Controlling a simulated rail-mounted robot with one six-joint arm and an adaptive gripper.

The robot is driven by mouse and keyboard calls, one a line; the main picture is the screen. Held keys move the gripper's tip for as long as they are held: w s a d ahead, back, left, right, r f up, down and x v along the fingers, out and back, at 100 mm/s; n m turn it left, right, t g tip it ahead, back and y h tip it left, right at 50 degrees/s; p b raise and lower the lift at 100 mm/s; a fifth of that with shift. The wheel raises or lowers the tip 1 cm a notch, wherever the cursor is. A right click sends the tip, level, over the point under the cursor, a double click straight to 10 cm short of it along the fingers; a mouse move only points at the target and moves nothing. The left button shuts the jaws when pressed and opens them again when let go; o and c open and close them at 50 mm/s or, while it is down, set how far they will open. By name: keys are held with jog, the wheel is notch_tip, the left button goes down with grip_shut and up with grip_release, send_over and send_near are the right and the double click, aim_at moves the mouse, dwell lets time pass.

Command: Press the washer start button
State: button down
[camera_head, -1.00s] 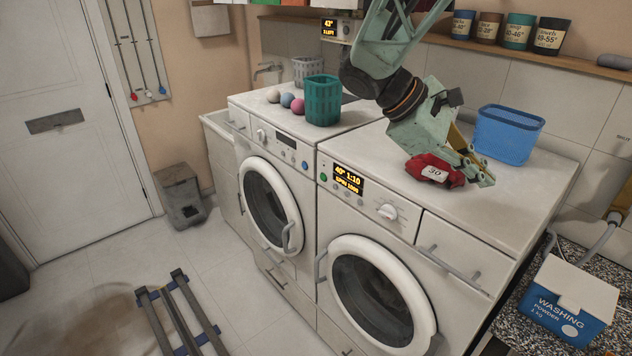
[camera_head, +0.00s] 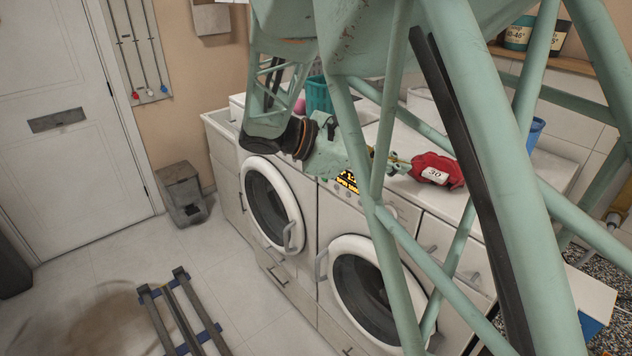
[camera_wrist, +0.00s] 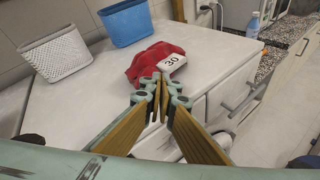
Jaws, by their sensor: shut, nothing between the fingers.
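The green button beside that display is hidden behind my arm. The left machine (camera_head: 235,143) has its control panel mostly hidden by my arm. My gripper (camera_head: 397,164) is shut and empty, pointing right over the front of the right machine's top. In the wrist view, my gripper (camera_wrist: 160,82) has its tips just short of a red cloth bundle (camera_wrist: 152,62) labelled 30. The bundle also shows in the head view (camera_head: 440,172).
A blue basket (camera_wrist: 125,22) and a white basket (camera_wrist: 55,52) stand on the machine top behind the bundle. A teal basket (camera_head: 318,95) stands on the left machine. My arm's frame blocks much of the right side.

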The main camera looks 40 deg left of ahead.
jog(key=s+a+f+n+t+y+p, duration=0.1)
jog(key=s+a+f+n+t, duration=0.1)
jog(key=a, duration=0.7)
jog(key=s+a+f+n+t+y, duration=0.2)
jog(key=s+a+f+n, duration=0.2)
jog(key=s+a+f, duration=0.3)
jog(key=s+a+f+n+t+y+p, duration=0.1)
jog(key=s+a+f+n+t+y, duration=0.1)
jog(key=a, duration=1)
jog(key=s+f+n+t, duration=0.1)
jog(key=s+f+n, duration=0.1)
jog(key=s+f, duration=0.1)
jog(key=shift+f+p, duration=0.3)
jog(key=shift+f, duration=0.5)
jog(key=shift+d, duration=0.1)
jog(key=shift+x, duration=6.9)
jog(key=shift+w+b, duration=0.15)
jog(key=shift+b, duration=0.15)
